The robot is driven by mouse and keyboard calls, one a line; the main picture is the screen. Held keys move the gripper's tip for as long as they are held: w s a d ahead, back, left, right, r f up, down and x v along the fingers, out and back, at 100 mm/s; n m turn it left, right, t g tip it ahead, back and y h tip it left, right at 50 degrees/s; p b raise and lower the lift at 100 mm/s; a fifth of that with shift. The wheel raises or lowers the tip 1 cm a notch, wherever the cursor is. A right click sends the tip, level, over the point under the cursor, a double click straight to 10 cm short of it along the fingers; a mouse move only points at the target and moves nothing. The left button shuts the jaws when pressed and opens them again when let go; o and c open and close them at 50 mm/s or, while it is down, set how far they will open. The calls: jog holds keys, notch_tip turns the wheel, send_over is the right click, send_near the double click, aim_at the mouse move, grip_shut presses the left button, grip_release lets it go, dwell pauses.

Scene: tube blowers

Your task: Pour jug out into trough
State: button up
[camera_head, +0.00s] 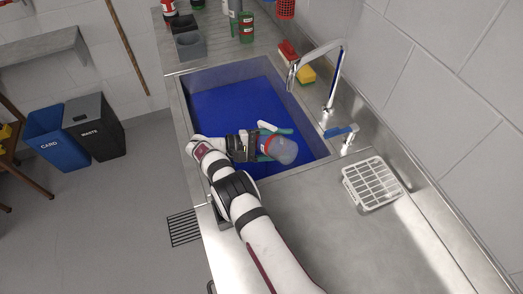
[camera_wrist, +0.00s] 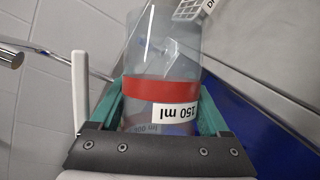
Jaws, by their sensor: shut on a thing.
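The jug is a clear container (camera_wrist: 165,58) with a red band and a "150 ml" label. In the head view the jug (camera_head: 285,151) is over the near right part of the sink and looks tipped onto its side. My gripper (camera_head: 268,142) is shut on it, and in the wrist view the green fingers (camera_wrist: 162,112) sit on both sides of the jug. The trough is probably the sink basin (camera_head: 228,100), which has a blue bottom. I cannot tell whether liquid is in the jug.
A curved tap (camera_head: 335,75) and a blue-handled valve (camera_head: 342,132) stand along the right rim. A white rack (camera_head: 373,183) sits on the near counter. Bottles and grey containers (camera_head: 188,44) stand on the far drainboard.

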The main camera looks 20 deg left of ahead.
aim_at(276, 138)
jog(key=r+m+y, duration=0.1)
jog(key=m+y, duration=0.2)
jog(key=shift+r+m, duration=0.3)
jog(key=shift+r, duration=0.05)
jog(key=m+y, duration=0.1)
jog(key=r+m+y, duration=0.1)
jog(key=m+y, duration=0.1)
jog(key=y, duration=0.1)
jog(key=shift+r+m+t, duration=0.25)
jog(key=shift+m+t, duration=0.05)
jog(key=shift+t, duration=0.1)
jog(key=m+y, duration=0.1)
jog(key=r+m+t+y, duration=0.1)
jog(key=m+y, duration=0.1)
jog(key=shift+d+r+m+t+y, duration=0.1)
jog(key=shift+r+m+t+y, duration=0.2)
jog(key=shift+t+y, duration=0.1)
jog(key=m+y, duration=0.1)
jog(key=r+m+t+y, duration=0.1)
jog(key=shift+m+t, duration=0.3)
jog(key=shift+r, duration=0.1)
